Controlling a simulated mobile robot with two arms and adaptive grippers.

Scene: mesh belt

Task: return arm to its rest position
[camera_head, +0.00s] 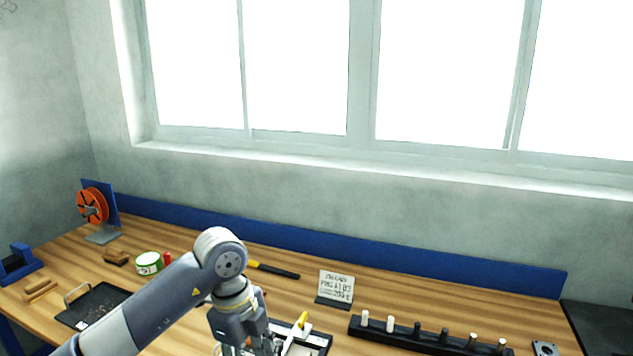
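My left arm comes in from the lower left and bends down over the middle of the wooden table. My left gripper (250,345) points downward at the bottom edge of the head view. Its fingertips are partly cut off, so its opening is hard to read. It is beside a dark-framed tray (322,341) with a white and yellow item (299,330) in it. Whether the gripper touches that item is not clear. My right arm and gripper are out of view.
A black rack (400,338) with several pegs and a small sign (336,288) stand to the right. A black tray (97,304), a green-white can (148,263) and an orange spool (92,206) are at left. A blue backboard (400,264) runs along the rear edge.

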